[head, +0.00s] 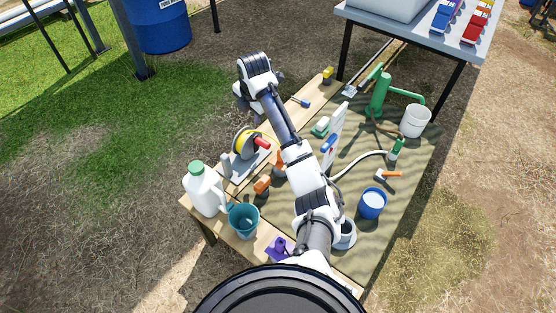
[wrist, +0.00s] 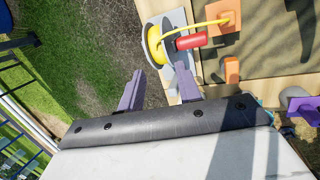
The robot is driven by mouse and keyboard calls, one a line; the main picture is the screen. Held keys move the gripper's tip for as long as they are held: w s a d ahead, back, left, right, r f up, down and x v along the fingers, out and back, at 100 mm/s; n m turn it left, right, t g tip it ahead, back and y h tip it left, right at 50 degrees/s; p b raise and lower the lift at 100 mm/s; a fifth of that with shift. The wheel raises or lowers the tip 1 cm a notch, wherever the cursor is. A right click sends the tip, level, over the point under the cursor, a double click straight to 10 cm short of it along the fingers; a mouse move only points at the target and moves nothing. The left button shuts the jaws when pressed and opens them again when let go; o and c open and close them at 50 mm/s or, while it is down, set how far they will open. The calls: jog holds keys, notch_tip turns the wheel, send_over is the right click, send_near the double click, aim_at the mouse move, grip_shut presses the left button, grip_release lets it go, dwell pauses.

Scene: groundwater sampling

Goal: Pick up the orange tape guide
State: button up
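The other is a small orange block (wrist: 231,70), also seen in the head view (head: 262,184). I cannot tell for sure which is the tape guide. My gripper (wrist: 160,90) is open and empty, its two fingers apart. It is above the table's left edge, near the yellow reel, touching neither orange piece. In the head view its fingertips are unclear.
The yellow tape reel (head: 242,141) with a red handle (head: 263,143) stands close by. A white jug (head: 203,190), a teal cup (head: 243,220) and a purple piece (head: 278,247) are nearer. A blue-and-white bucket (head: 372,204) and a green pump (head: 380,94) are to the right.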

jog(key=s+d+f+n+g+h, duration=0.1)
jog(key=s+d+f+g, duration=0.25)
jog(key=d, duration=0.55)
jog(key=f+b, duration=0.1)
jog(key=f, duration=0.2)
jog(key=f+b, duration=0.2)
jog(key=f, duration=0.2)
jog(key=shift+w+d, duration=0.15)
jog(key=shift+d, duration=0.05)
jog(key=shift+w+a+f+b, duration=0.1)
jog(key=shift+f+b, duration=0.1)
jog(key=shift+f, duration=1.4)
jog(key=shift+w+f+b, duration=0.1)
jog(key=shift+f+b, duration=0.1)
jog(key=shift+f, duration=1.4)
grip_shut()
